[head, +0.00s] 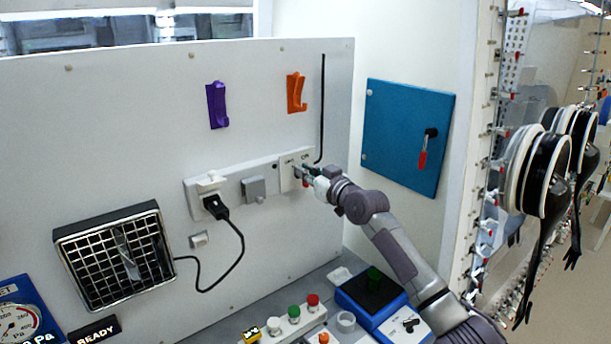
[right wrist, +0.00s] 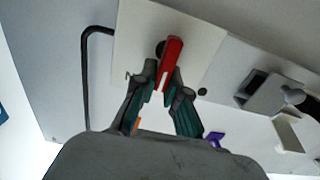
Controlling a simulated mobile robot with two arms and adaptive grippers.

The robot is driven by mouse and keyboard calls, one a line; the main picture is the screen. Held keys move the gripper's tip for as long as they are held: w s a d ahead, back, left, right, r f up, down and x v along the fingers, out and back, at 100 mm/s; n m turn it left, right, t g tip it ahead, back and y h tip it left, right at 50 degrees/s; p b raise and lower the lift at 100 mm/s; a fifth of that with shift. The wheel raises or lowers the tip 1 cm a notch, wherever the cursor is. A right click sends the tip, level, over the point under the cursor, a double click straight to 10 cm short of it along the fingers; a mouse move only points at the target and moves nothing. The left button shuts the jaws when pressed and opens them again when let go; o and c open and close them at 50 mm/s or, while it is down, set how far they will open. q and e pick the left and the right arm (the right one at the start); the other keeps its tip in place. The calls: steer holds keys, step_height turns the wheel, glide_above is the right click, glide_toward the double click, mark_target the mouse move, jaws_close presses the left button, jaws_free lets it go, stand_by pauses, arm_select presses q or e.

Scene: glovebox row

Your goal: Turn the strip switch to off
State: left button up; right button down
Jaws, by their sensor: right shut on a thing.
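The white power strip (head: 236,180) runs along the grey wall panel. The strip switch plate (head: 287,172), with small markings near its top, is at the strip's right end. My right gripper (head: 306,174) is at this plate and covers most of the switch handle in the head view. In the right wrist view the red switch handle (right wrist: 173,55) stands out from the white plate (right wrist: 205,42), between the fingertips of my right gripper (right wrist: 166,82), which is shut on it. Which marking the handle points to cannot be told. My left gripper is not in view.
A black plug (head: 215,206) with a cable sits in the strip, left of a grey socket cover (head: 253,188). A blue door (head: 405,135) is further right. Buttons and a blue device (head: 372,300) stand below.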

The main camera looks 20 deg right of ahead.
steer(key=c, duration=1.2)
jaws_free()
steer(key=v, duration=1.2)
